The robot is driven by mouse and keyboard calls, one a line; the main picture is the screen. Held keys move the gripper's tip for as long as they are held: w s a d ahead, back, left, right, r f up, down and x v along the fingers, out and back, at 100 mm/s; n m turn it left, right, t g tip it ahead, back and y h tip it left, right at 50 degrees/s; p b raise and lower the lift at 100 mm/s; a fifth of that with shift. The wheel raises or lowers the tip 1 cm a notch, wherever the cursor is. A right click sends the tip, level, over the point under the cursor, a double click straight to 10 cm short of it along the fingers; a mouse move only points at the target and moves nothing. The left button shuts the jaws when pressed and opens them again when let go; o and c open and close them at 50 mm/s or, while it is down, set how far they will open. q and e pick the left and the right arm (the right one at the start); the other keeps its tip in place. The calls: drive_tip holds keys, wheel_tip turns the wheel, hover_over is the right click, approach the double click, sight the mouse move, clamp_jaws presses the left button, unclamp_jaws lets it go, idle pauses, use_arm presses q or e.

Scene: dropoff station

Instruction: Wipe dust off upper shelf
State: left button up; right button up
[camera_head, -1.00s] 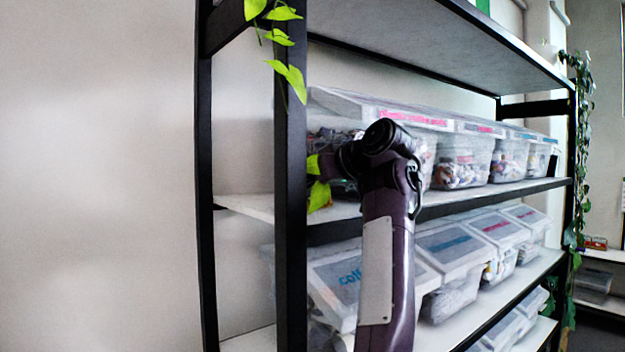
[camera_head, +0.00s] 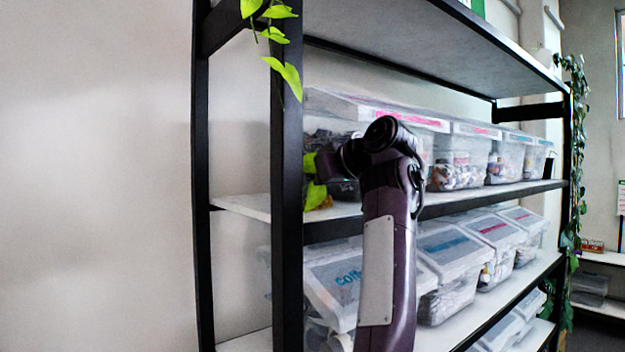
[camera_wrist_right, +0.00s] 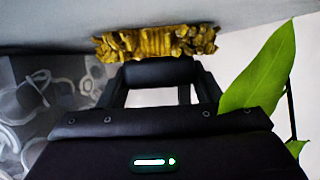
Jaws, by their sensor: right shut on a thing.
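The upper shelf (camera_head: 430,45) is a grey board in a black frame, seen from below in the head view, so its top is hidden. A fluffy golden-yellow duster (camera_wrist_right: 155,42) shows in the wrist view, against a pale grey surface (camera_wrist_right: 70,15); I cannot tell whether they touch. My right gripper (camera_wrist_right: 155,85) is shut on the duster by its dark handle part, just beyond the fingers. In the head view my purple arm rises in front of the rack and its black end bends left behind the post; gripper and duster are not clear there. My left gripper is out of view.
Clear lidded bins (camera_head: 457,150) fill the middle shelf beside my arm, with more bins (camera_head: 450,250) below. A black post (camera_head: 288,200) stands close to the arm. Green leaves (camera_head: 285,75) hang on it; a leaf (camera_wrist_right: 260,75) is beside the gripper. The left wall side is clear.

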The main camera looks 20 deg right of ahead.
drive_tip(key=shift+w+a, duration=0.2)
drive_tip(key=shift+w, duration=0.3)
drive_tip(key=shift+s+d+f+b, duration=0.2)
drive_tip(key=shift+s+d+b, duration=0.05)
drive_tip(key=shift+s+b, duration=0.45)
drive_tip(key=shift+s+d+b, duration=0.25)
drive_tip(key=shift+s+b, duration=0.4)
drive_tip(key=shift+s, duration=0.05)
drive_tip(key=shift+r, duration=0.15)
drive_tip(key=shift+w+a+r+p, duration=0.15)
drive_tip(key=shift+w+p, duration=0.2)
drive_tip(key=shift+p, duration=0.35)
drive_tip(key=shift+w+a+p, duration=0.2)
drive_tip(key=shift+w+p, duration=0.3)
drive_tip(key=shift+w, duration=0.2)
drive_tip(key=shift+w+a, duration=0.15)
drive_tip(key=shift+w, duration=0.25)
drive_tip(key=shift+s+d+f+b, duration=0.2)
drive_tip(key=shift+s+f+b, duration=0.1)
drive_tip(key=shift+s+b, duration=0.25)
drive_tip(key=shift+s+r, duration=0.1)
drive_tip(key=shift+s, duration=0.15)
drive_tip(key=shift+r, duration=0.1)
